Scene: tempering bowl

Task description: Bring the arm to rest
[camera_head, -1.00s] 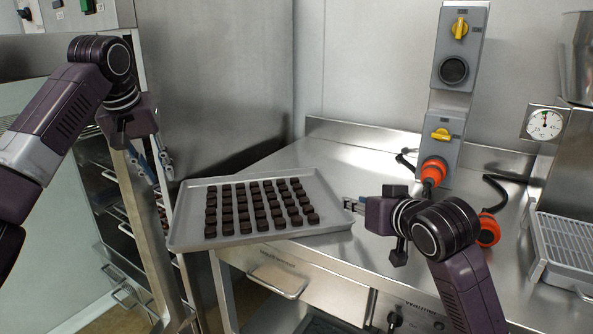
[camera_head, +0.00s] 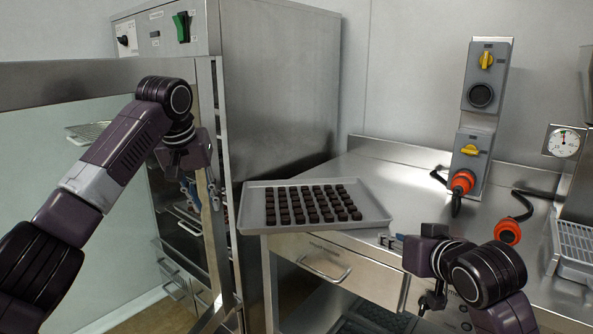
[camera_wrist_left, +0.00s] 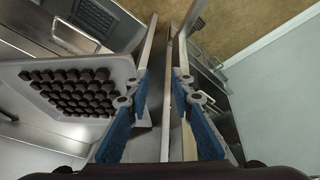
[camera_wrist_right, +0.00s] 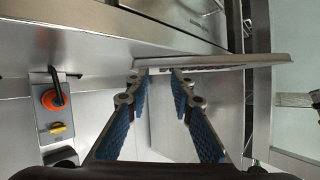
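My left gripper (camera_head: 192,192) is at the free edge of the open cabinet door (camera_head: 212,150) on the left. In the left wrist view its blue-padded fingers (camera_wrist_left: 163,85) stand apart, with a metal upright between them; I cannot tell whether they touch it. My right gripper (camera_head: 390,241) is just in front of the right end of a grey tray (camera_head: 262,227). In the right wrist view its fingers (camera_wrist_right: 161,76) are apart with nothing between them, and the tray's edge (camera_wrist_right: 235,62) lies beyond the tips. The tray holds rows of dark chocolates (camera_head: 312,203).
The steel counter (camera_head: 400,185) carries the tray at its left end, which juts past the counter edge. A switch post (camera_head: 478,125) with orange plugs and cables stands at the back. A machine with a dial (camera_head: 563,142) is at the right. A tall steel cabinet (camera_head: 280,90) stands behind the tray.

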